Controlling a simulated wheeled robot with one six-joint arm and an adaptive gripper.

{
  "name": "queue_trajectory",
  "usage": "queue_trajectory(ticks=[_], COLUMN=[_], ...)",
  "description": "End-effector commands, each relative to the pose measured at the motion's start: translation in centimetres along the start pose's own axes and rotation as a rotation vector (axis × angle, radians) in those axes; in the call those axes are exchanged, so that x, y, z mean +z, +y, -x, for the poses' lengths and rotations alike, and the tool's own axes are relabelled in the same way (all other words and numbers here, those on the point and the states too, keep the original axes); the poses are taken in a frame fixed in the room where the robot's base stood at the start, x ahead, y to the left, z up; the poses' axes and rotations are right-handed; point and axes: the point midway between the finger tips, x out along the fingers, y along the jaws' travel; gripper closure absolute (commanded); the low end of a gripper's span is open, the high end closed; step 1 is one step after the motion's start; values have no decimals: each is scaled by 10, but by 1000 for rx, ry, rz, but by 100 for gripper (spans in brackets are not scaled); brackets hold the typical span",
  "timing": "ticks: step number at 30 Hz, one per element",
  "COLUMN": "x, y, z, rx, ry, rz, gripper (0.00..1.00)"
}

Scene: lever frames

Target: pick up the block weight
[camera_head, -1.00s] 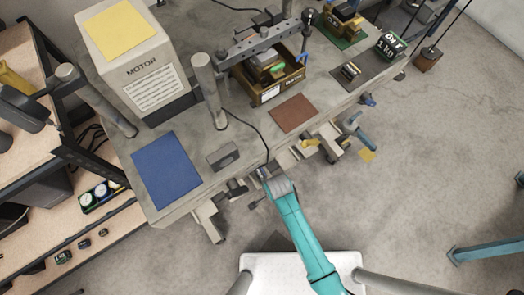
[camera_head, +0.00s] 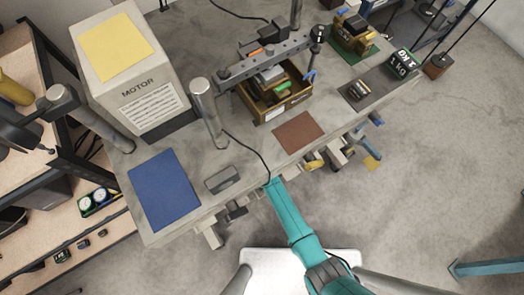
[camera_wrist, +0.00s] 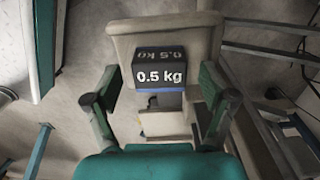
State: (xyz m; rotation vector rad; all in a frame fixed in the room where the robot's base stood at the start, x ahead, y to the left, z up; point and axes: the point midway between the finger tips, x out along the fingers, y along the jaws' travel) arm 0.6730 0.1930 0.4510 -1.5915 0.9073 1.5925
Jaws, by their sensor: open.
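A dark block weight marked "0.5 kg" (camera_wrist: 160,75) shows in the middle of the wrist view, with a blue strip along its lower front edge. It appears to rest on or against a beige piece (camera_wrist: 125,45). My gripper (camera_wrist: 159,88) is open, with one finger to each side of the block and a visible gap on both sides. In the head view my teal arm (camera_head: 290,215) reaches the table's front edge, and the gripper itself is hidden there. I cannot clearly make out the 0.5 kg block in the head view.
The grey table (camera_head: 240,160) holds a motor box (camera_head: 150,95), a steel post (camera_head: 210,115), an open bin (camera_head: 265,115), a blue mat (camera_head: 165,188), a brown mat (camera_head: 298,132), a small grey block (camera_head: 222,179) and a 1 kg weight (camera_head: 402,64). Clamps hang at its front edge.

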Motion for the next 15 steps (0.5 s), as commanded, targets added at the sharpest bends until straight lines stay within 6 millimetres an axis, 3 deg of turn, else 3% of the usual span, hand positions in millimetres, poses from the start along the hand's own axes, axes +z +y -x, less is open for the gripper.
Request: queue_trajectory(ticks=[11,15], x=[0,0], y=[0,0], z=[-9,-9], rx=[-2,-1], ry=[0,0], rz=[0,0], gripper=[17,52])
